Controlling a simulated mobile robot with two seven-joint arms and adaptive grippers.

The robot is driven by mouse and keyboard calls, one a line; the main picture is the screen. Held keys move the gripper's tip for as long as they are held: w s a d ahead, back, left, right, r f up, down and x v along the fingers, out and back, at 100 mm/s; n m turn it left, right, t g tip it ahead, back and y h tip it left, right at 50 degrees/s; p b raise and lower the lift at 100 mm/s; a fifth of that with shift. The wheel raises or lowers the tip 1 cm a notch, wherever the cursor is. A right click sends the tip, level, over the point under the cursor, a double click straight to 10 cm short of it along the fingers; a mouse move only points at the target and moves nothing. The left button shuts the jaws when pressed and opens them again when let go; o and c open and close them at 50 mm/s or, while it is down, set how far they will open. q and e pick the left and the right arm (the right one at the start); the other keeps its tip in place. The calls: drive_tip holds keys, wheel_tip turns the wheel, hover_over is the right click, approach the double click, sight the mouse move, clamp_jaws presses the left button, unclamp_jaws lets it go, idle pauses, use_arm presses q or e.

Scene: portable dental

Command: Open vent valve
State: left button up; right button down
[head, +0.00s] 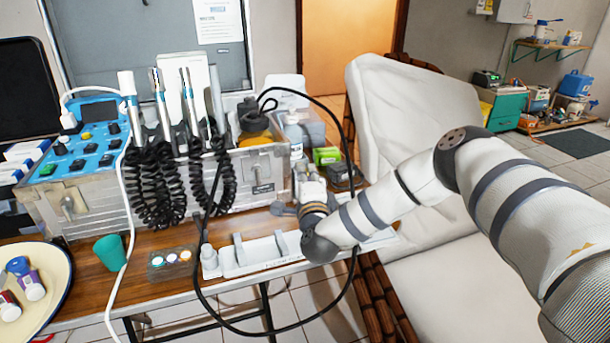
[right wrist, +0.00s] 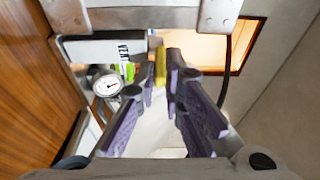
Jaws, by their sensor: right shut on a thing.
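The vent valve shows in the right wrist view as a narrow yellow lever (right wrist: 160,66), beside a white plate with a dark, partly legible label (right wrist: 123,51). My right gripper (right wrist: 161,80) has its purple-padded fingers on both sides of the lever and is shut on it. In the head view, my right gripper (head: 308,183) is at the right end of the metal dental unit (head: 262,172); the lever is not clear there. My left gripper is not in view.
A round gauge (right wrist: 107,84) is close left of the fingers. A black hose (head: 352,125) loops around my right wrist area. A white tray (head: 240,262) lies on the wooden table below, near a teal cup (head: 109,252). A pale dental chair (head: 410,115) stands at the right.

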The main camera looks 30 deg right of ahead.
drive_tip(key=w+d+n+g+y+b, duration=0.1)
drive_tip(key=d+n+y+b, duration=0.1)
drive_tip(key=n+y+b, duration=0.2)
drive_tip(key=d+n+g+y+b, duration=0.1)
drive_tip(key=n+y+b, duration=0.3)
drive_tip(key=y, duration=0.5)
drive_tip(key=w+d+n+y+b, duration=0.1)
drive_tip(key=d+n+y+b, duration=0.1)
drive_tip(key=n+y+b, duration=0.2)
drive_tip(key=shift+w+d+f+n+g+y, duration=0.1)
drive_tip(key=shift+w+d+n+g+y, duration=0.1)
drive_tip(key=shift+n+y, duration=0.5)
drive_tip(key=shift+w+d+f+n+g+y, duration=0.15)
drive_tip(key=shift+n+y, duration=0.25)
drive_tip(key=shift+y, duration=0.6)
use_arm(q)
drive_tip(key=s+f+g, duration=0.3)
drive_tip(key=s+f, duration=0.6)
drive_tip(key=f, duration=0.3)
use_arm(e)
drive_tip(key=shift+r+g+y, duration=0.25)
drive_tip(key=shift+y, duration=0.05)
drive_tip(key=shift+r, duration=0.1)
drive_tip(key=c, duration=1.7)
unclamp_jaws()
